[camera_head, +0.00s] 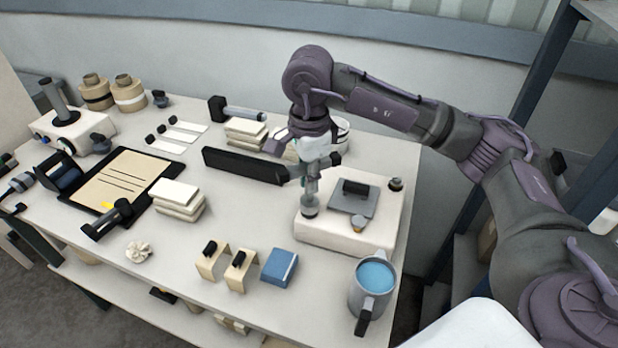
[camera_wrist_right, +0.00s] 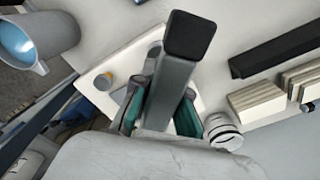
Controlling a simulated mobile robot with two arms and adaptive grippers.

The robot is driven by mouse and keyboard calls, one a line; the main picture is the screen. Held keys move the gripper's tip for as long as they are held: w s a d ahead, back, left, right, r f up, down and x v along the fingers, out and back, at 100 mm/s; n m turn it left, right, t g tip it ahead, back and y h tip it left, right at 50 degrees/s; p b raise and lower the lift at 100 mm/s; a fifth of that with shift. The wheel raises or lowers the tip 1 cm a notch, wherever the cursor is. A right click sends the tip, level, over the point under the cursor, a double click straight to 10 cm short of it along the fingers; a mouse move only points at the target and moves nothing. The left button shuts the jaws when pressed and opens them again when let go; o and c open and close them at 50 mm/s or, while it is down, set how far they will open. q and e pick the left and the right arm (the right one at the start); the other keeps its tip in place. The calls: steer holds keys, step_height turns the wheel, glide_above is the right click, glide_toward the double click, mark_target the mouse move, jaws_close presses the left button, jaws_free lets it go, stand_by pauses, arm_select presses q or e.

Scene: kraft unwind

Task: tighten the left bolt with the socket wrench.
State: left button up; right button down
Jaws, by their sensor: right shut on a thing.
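The pale base block (camera_head: 340,238) sits on the right part of the table, with a grey plate and black handle on top. My right gripper (camera_head: 312,166) is above its left side, shut on the socket wrench (camera_head: 310,192). The wrench points down, and its lower end is at the block's left top corner; whether it touches is unclear. The left bolt is hidden there. In the right wrist view the wrench's grey bar with a black end (camera_wrist_right: 189,36) runs between my teal-padded fingers. A dark bolt (camera_head: 396,184) stands at the block's right rear. My left gripper is out of view.
A mug of blue liquid (camera_head: 372,282) stands in front of the block. A long black bar (camera_head: 243,165) lies left of my gripper, near stacked pale pads (camera_head: 246,131). A blue box (camera_head: 280,266) and tan holders (camera_head: 240,268) stand at the front edge.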

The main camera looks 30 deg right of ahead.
steer(key=shift+m, duration=1.2)
steer(key=shift+m+b, duration=0.3)
steer(key=shift+m, duration=2)
